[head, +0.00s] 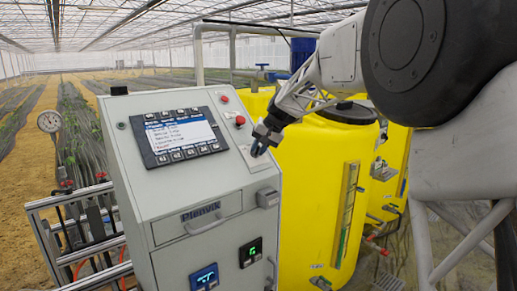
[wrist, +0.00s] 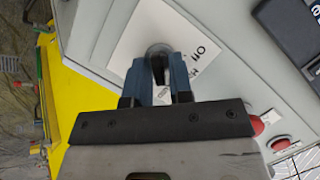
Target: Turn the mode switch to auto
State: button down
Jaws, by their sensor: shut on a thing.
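The mode switch (wrist: 158,68) is a small dark knob with a grey round collar, on a white label plate (wrist: 125,45) on the sloped face of the grey control cabinet (head: 205,185). My gripper (wrist: 159,72) is shut on the knob, a blue finger on each side of it. In the head view my gripper (head: 264,138) reaches the upper right of the cabinet face and covers most of the switch. Lettering by the switch is turned and partly covered; one word looks like "Off". I cannot tell which position the knob points to.
A screen with keys (head: 183,136) is left of the switch. Two red buttons (head: 240,120) (head: 224,99) sit above it. A grey latch box (head: 267,198) is below. A yellow tank (head: 310,190) stands close on the right, behind my arm.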

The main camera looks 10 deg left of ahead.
dwell(0.3)
jog(key=c, duration=1.2)
grip_release()
jog(key=shift+r, duration=0.1)
jog(key=shift+v, duration=3.8)
jog(key=shift+s, duration=0.1)
